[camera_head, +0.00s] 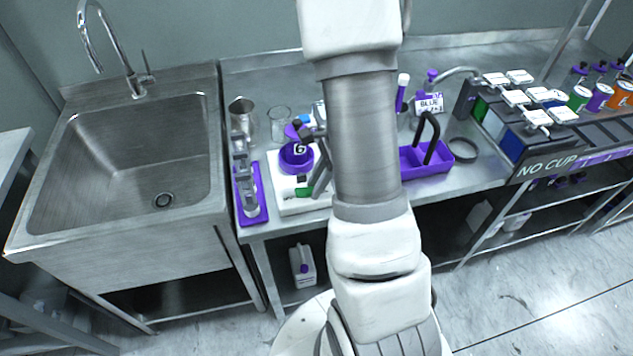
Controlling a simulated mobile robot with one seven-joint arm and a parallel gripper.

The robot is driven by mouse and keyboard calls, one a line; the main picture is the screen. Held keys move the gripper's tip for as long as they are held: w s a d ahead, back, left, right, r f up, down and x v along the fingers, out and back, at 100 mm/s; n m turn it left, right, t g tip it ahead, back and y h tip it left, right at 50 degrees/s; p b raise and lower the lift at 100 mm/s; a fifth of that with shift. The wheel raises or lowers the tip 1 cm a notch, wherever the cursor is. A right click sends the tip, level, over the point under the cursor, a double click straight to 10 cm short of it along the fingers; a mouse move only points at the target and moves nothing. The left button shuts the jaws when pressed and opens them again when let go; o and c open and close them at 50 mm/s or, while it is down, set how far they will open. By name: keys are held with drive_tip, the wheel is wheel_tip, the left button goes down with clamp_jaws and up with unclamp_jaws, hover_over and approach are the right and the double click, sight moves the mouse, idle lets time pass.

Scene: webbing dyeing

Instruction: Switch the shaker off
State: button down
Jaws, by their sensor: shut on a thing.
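The shaker (287,203) is a low white box on the metal bench, just left of my arm. A round purple holder (287,163) sits on its top, with a purple cup (299,150) marked "6" in it. A small green switch (303,191) shows on the shaker's front part; whether it is lit or pressed is too small to tell. My gripper (312,140), dark grey and partly hidden by my arm, is at the cup's right side. It appears shut on the cup, but the contact is not clear. The shaker's right side is hidden behind my arm.
A purple rack (262,205) with metal pieces stands left of the shaker, near the sink (120,160). A steel beaker (242,112) and a glass beaker (280,122) stand behind. A purple caddy (462,151) with a black handle is right of my arm.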

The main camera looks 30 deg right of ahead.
sight(311, 190)
drive_tip(key=p, duration=0.1)
drive_tip(key=r+h+p, duration=0.1)
drive_tip(key=shift+a+p, duration=0.25)
drive_tip(key=shift+p, duration=0.1)
drive_tip(key=h+p, duration=0.1)
drive_tip(key=p, duration=0.1)
drive_tip(key=g+h+p, duration=0.1)
drive_tip(key=p, duration=0.1)
drive_tip(key=shift+a, duration=0.3)
drive_tip(key=shift+w+h+p, duration=0.1)
drive_tip(key=shift+h+p, duration=0.5)
drive_tip(key=shift+p, duration=0.1)
drive_tip(key=shift+f, duration=0.15)
drive_tip(key=c, duration=0.6)
unclamp_jaws()
drive_tip(key=shift+c, duration=0.2)
wheel_tip(311, 190, up, 18)
drive_tip(key=p, duration=0.4)
drive_tip(key=shift+f, duration=0.25)
